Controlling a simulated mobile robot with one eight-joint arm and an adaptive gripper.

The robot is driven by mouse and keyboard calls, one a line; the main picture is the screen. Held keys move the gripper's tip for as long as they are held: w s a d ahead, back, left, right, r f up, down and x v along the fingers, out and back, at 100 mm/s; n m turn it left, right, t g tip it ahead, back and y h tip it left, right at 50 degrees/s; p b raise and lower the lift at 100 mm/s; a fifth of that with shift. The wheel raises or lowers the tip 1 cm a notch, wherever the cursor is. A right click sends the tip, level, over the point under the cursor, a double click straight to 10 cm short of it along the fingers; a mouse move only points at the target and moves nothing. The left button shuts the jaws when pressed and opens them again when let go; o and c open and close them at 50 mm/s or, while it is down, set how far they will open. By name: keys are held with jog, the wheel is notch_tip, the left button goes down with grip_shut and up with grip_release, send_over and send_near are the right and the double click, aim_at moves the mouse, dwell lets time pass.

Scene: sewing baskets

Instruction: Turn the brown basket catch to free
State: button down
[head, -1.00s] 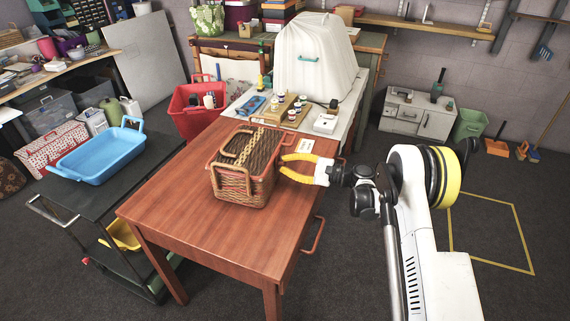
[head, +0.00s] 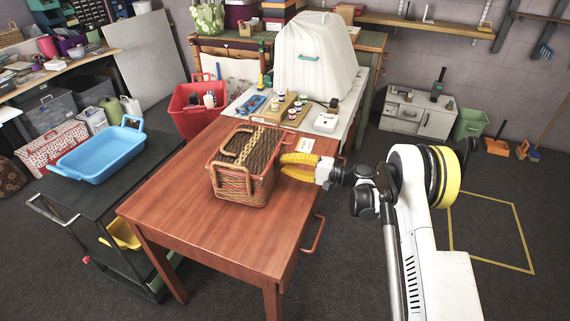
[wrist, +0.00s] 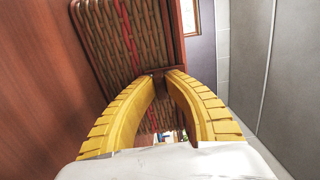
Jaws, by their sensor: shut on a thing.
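The brown wicker basket (head: 243,183) stands upright on the wooden table, lid down, with a carry handle over its top. In the wrist view the basket's woven side (wrist: 108,40) fills the upper middle, with a red strand in it. My gripper (head: 284,165) reaches in from the right to the basket's right side. In the wrist view its yellow ribbed fingers (wrist: 158,78) close together on the small dark brown catch (wrist: 156,71) at the basket's side. The fingertips hide most of the catch, so I cannot tell its angle.
The wooden table (head: 200,205) is bare in front and left of the basket. A white card (head: 305,145) lies behind the gripper. Behind stand a red crate (head: 194,118), jars (head: 292,113) and a white-covered object (head: 312,60). A black cart with a blue tub (head: 100,157) stands left.

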dwell(0.4)
jog(key=c, duration=1.4)
grip_release()
jog(key=shift+d, duration=0.1)
jog(key=v, duration=1.1)
jog(key=shift+s+d, duration=0.15)
jog(key=shift+d, duration=0.25)
